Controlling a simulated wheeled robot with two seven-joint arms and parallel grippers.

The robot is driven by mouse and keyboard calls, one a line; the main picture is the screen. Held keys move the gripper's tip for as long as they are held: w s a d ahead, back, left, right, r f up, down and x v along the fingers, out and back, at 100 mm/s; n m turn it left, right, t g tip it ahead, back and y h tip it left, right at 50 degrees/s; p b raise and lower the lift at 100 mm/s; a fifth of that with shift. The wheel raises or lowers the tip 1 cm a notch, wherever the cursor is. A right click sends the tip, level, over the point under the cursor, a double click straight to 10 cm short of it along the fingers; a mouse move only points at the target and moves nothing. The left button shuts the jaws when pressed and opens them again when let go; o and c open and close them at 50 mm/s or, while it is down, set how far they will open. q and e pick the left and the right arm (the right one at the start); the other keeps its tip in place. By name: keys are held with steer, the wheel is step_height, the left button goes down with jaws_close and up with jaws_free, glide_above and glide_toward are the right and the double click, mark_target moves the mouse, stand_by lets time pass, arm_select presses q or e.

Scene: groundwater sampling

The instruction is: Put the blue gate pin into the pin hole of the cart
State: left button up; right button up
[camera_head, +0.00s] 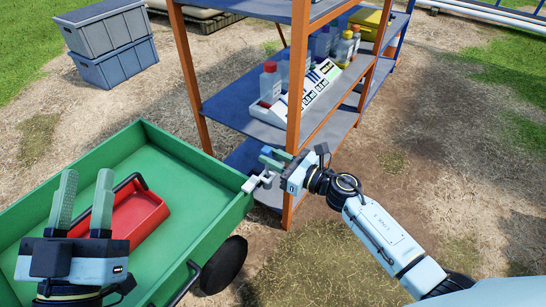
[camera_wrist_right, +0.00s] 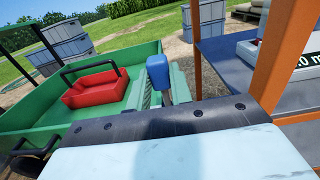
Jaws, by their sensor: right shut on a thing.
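The green cart (camera_head: 165,150) stands at the left, with its right corner near my right gripper (camera_head: 265,170). That gripper is shut on the blue gate pin (camera_wrist_right: 158,72), whose blue head shows between the fingers in the right wrist view. The lower part of the pin is hidden there. The pin hole cannot be made out, and I cannot tell whether the pin touches the cart. My left gripper (camera_head: 84,180) is open and empty, fingers pointing up in the picture over the cart bed.
A red tray (camera_head: 135,215) with a black handle lies in the cart. An orange-posted shelf (camera_head: 235,103) with bottles and a labelled rack stands close beside my right gripper. Two stacked grey-blue crates (camera_head: 112,45) stand at the back left. Ground at the right is clear.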

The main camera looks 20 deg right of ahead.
mark_target(268, 172)
steer(key=shift+f+b, duration=2.15)
steer(key=shift+b, duration=0.05)
steer(key=shift+f+b, duration=0.3)
steer(key=shift+f, duration=0.85)
steer(key=o, duration=1)
steer(key=shift+c, duration=0.2)
steer(key=p+v, duration=0.3)
steer(key=v, duration=1)
steer(key=shift+s+d, duration=0.15)
